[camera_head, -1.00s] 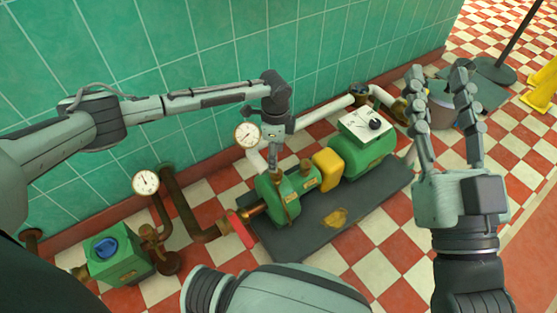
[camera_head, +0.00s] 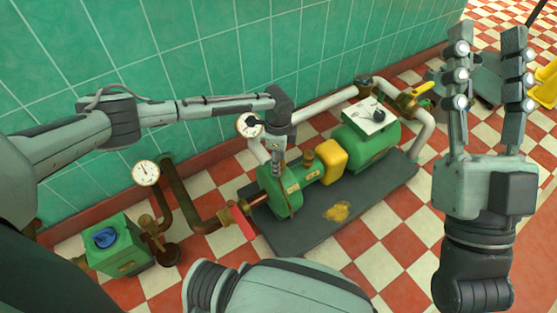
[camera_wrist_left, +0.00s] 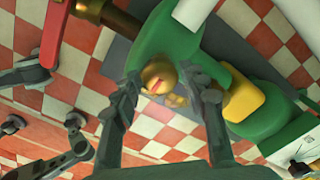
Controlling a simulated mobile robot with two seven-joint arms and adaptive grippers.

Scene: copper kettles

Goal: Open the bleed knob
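A round brass knob (camera_wrist_left: 157,79) with a red mark sits on the green pump casing (camera_wrist_left: 160,40) in the left wrist view. My left gripper (camera_wrist_left: 160,76) is open, with one finger on each side of the knob; I cannot tell whether they touch it. In the head view my left gripper (camera_head: 279,163) points down at the green pump casing (camera_head: 284,199) and hides the knob. My right gripper (camera_head: 488,38) is open and empty, fingers pointing up, at the right of the head view.
The pump stands on a dark base plate (camera_head: 300,233) with a yellow coupling guard (camera_head: 331,161). A red lever (camera_head: 244,224), a gauge (camera_head: 249,126) and white pipes (camera_head: 325,104) are close to my left gripper. A green box with a blue knob (camera_head: 105,237) stands left. Checkered floor is free in front.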

